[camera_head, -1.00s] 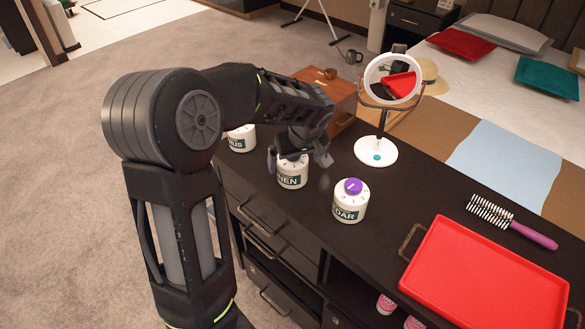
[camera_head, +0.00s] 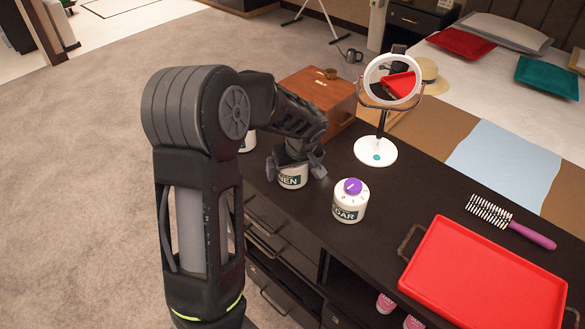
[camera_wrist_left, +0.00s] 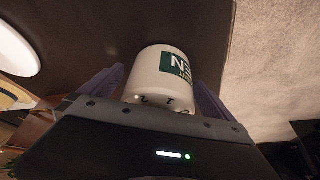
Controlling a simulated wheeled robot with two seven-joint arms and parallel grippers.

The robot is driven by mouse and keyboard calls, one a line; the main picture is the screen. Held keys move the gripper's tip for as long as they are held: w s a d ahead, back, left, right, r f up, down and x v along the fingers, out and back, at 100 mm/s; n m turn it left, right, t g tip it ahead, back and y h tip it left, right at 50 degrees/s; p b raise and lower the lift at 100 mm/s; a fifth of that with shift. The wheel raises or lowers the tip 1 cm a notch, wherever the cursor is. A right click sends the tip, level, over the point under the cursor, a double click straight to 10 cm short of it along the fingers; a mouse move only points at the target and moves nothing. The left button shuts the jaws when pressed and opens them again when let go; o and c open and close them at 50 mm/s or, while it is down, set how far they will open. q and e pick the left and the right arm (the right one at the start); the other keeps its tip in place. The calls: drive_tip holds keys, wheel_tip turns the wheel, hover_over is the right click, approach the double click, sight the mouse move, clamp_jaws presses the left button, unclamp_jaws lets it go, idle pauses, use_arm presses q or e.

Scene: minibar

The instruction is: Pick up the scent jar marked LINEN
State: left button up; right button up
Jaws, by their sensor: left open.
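My right gripper is not in view.
Another white jar (camera_head: 249,140) is mostly hidden behind my left arm. A wooden box (camera_head: 318,98) and a round mirror on a white base (camera_head: 376,151) stand behind. A red tray (camera_head: 485,280) and a purple-handled brush (camera_head: 512,222) lie to the right.

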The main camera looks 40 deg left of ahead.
use_arm(q)
drive_tip(key=shift+c, duration=0.2)
drive_tip(key=c, duration=1.6)
wheel_tip(320, 180, up, 10)
drive_tip(key=shift+r, duration=0.1)
